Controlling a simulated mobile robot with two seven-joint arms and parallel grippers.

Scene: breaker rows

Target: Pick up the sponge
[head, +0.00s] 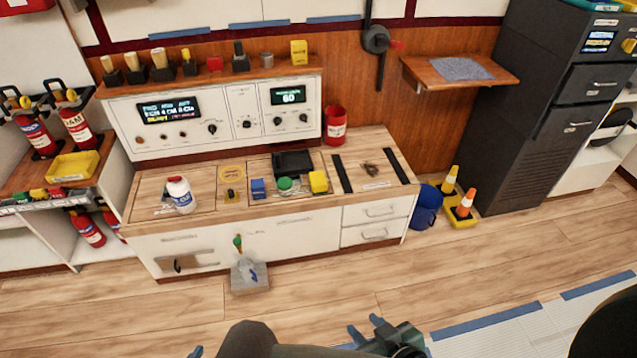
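A small yellow block (319,182), which looks like the sponge, lies on the wooden counter top (150,190). It is right of a green round object (285,183) and in front of a black tray-like box (293,163). My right gripper (366,328) is at the bottom of the head view, far from the block. Its two blue fingertips stand apart with nothing seen between them. Of my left gripper (195,352), only a blue tip shows at the bottom edge. The rest is cut off or hidden.
A white bottle (181,196), a blue block (257,188) and a red can (335,126) stand on the counter. A grey block with a handle (249,276) is on the floor before it. A blue bucket (427,207) and cones (463,205) stand right.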

